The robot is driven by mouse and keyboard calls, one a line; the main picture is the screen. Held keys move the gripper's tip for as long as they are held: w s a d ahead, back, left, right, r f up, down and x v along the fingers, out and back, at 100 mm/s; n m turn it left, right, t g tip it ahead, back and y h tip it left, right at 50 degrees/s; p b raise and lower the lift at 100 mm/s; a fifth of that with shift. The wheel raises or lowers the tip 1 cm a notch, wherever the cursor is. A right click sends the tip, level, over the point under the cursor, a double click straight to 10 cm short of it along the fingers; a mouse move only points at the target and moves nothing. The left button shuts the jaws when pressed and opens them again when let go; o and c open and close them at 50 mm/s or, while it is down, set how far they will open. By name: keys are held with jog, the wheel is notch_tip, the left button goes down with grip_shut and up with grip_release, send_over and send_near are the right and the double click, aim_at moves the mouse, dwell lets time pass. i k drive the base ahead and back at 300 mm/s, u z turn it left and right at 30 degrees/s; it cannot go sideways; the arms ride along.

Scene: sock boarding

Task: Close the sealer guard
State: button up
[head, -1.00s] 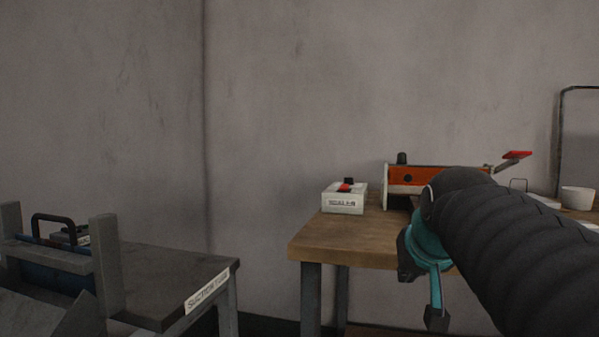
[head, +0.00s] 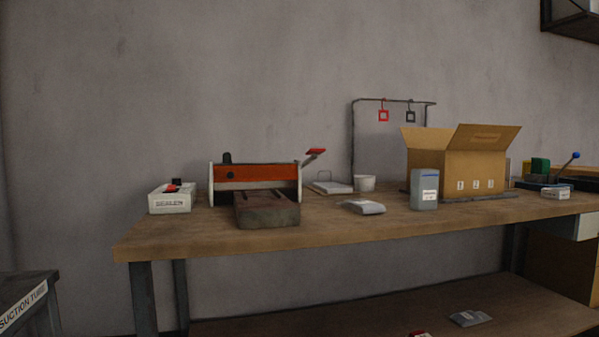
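The sealer (head: 255,173) stands at the left part of the wooden workbench, with an orange front bar between pale side plates and a dark knob on top. A lever with a red grip (head: 314,152) slants up at its right side. A brown-grey block-like piece (head: 267,209) sits in front of it on the bench. I cannot tell which part is the guard or how it stands. A white box labelled SEALER (head: 171,198), with a red and a black control on top, sits left of the sealer. My gripper is out of view.
The workbench (head: 140,245) also bears a grey packet (head: 362,206), a white cup (head: 364,183), a grey bottle (head: 424,189) and an open cardboard box (head: 470,172). A rack (head: 353,135) with red and black tags stands behind. A dark table (head: 28,290) is at lower left.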

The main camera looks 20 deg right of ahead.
aim_at(279, 171)
jog(key=z, duration=0.9)
jog(key=i, duration=0.65)
jog(key=u, duration=0.5)
